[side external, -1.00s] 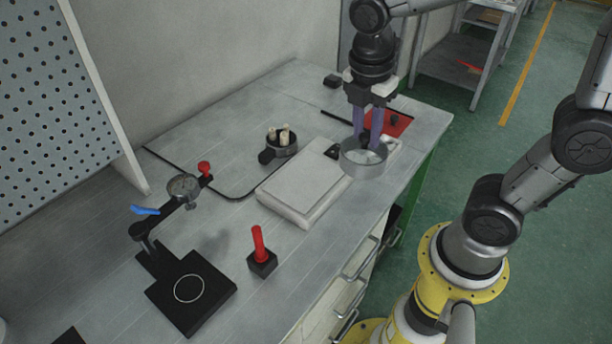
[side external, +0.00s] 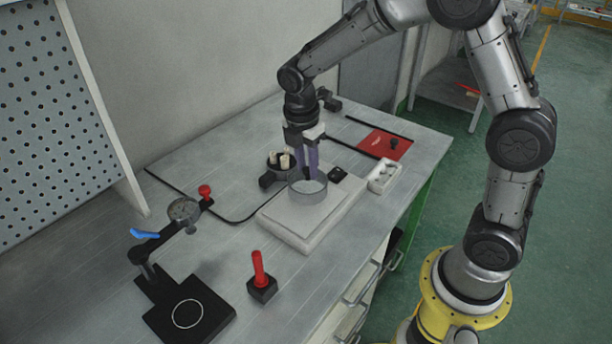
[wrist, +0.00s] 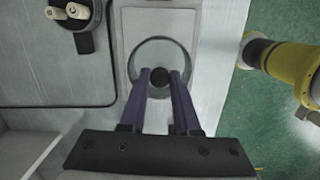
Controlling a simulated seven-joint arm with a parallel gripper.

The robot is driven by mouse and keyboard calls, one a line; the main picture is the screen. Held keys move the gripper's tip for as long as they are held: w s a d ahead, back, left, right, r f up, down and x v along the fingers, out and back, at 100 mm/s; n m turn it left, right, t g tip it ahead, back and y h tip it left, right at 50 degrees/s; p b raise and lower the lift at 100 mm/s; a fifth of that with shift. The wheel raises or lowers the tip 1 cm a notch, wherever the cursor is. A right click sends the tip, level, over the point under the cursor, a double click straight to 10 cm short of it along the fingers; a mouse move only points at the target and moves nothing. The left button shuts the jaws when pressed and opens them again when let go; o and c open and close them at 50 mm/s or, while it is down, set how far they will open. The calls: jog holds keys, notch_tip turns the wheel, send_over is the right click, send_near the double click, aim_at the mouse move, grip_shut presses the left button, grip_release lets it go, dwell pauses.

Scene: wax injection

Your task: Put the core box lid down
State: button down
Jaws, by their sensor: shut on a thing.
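The core box lid (side external: 308,195) is a round grey metal piece with a raised rim and a dark knob. In the wrist view the lid (wrist: 148,50) shows its rim around the dark knob (wrist: 159,76). My gripper (side external: 308,172) has purple fingers shut on the knob from above. It also shows in the wrist view (wrist: 160,80). The lid is over the back part of the pale rectangular slab (side external: 290,217). I cannot tell whether the lid touches the slab or hangs just above it.
A dark round holder (side external: 268,181) with pale pegs stands close behind left of the lid. A white tray (side external: 384,177) and red mat (side external: 372,142) are to the right. A red-handled tool (side external: 260,270) and a black-based dial stand (side external: 188,312) stand at front left.

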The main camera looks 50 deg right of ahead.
aim_at(305, 169)
jog(key=shift+w+f, duration=0.2)
jog(key=shift+f, duration=1.6)
jog(key=shift+f, duration=0.1)
jog(key=c, duration=0.6)
grip_release()
jog(key=shift+c, duration=0.2)
notch_tip(305, 169, up, 12)
jog(key=a, duration=0.1)
jog(key=shift+a+r, duration=0.2)
